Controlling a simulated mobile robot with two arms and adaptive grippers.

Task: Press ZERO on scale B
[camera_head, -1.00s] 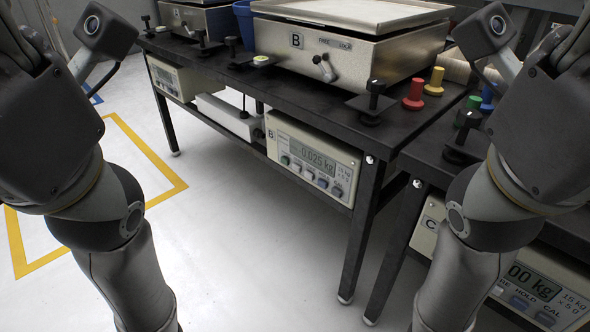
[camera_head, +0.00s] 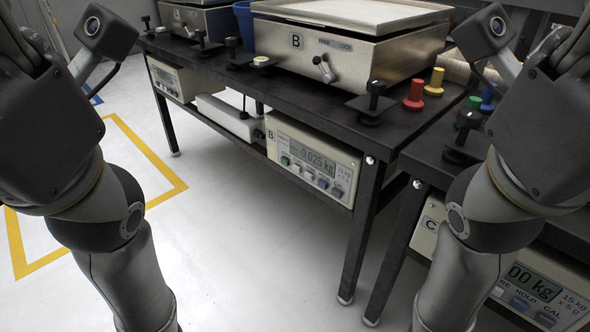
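Scale B (camera_head: 345,55) stands on the black table, with a "B" label, a FREE/LOCK lever (camera_head: 324,68) on its front and a bare metal pan (camera_head: 350,11) on top. Its indicator box (camera_head: 313,160) hangs under the table edge, also marked "B". The display (camera_head: 313,157) reads -0.025 kg. A row of several small buttons (camera_head: 309,175) lies below the display; their lettering is too small to read. My two arms show at the left and right edges, but neither gripper's fingers can be seen.
The black table (camera_head: 270,85) carries clamp knobs (camera_head: 375,103), a bubble level (camera_head: 261,61) and red (camera_head: 415,95) and yellow (camera_head: 435,82) pegs. Indicator C (camera_head: 520,278) is at lower right, another indicator (camera_head: 178,78) at left. Open floor (camera_head: 245,250) lies in front.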

